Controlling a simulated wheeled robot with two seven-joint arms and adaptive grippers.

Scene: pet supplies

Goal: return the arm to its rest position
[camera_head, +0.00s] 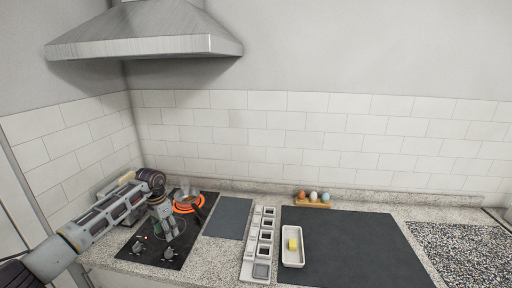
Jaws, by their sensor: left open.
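My left arm (108,213) comes in from the left and reaches over the black cooktop (142,249). My left gripper (169,232) points down over the cooktop, open, with nothing seen between its fingers. It is just in front of an orange pan (187,207) with a dark handle, which sits at the back of the cooktop. The arm hides part of the cooktop and the counter's left corner. My right gripper is not in view.
A grey mat (228,218), a white compartment tray (248,268) and a large dark mat (350,245) lie to the right. Several eggs stand on a wooden holder (311,204). A metal hood (145,35) hangs above.

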